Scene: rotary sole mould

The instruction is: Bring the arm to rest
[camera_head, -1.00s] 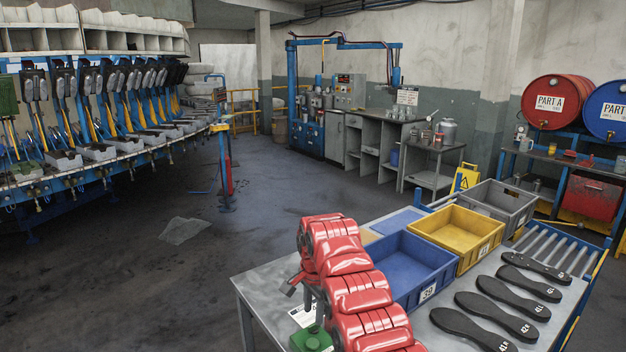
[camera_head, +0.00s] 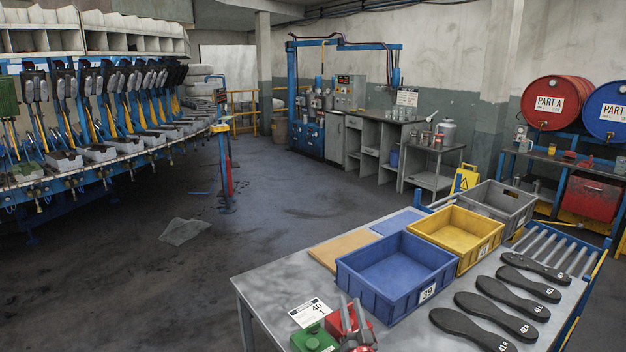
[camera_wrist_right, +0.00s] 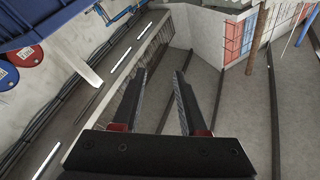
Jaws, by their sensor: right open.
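My right gripper (camera_head: 351,308) shows low in the head view, at the bottom edge in front of the near part of the metal table (camera_head: 268,285). The rest of my right arm is out of the head view. My left gripper is not in view.
On the table are a green block (camera_head: 314,340), a white card (camera_head: 309,312), a blue bin (camera_head: 392,297), a yellow bin (camera_head: 484,246), a grey bin (camera_head: 522,203) and several black soles (camera_head: 480,318). The mould carousel (camera_head: 120,146) stands left; open floor (camera_head: 150,280) lies between.

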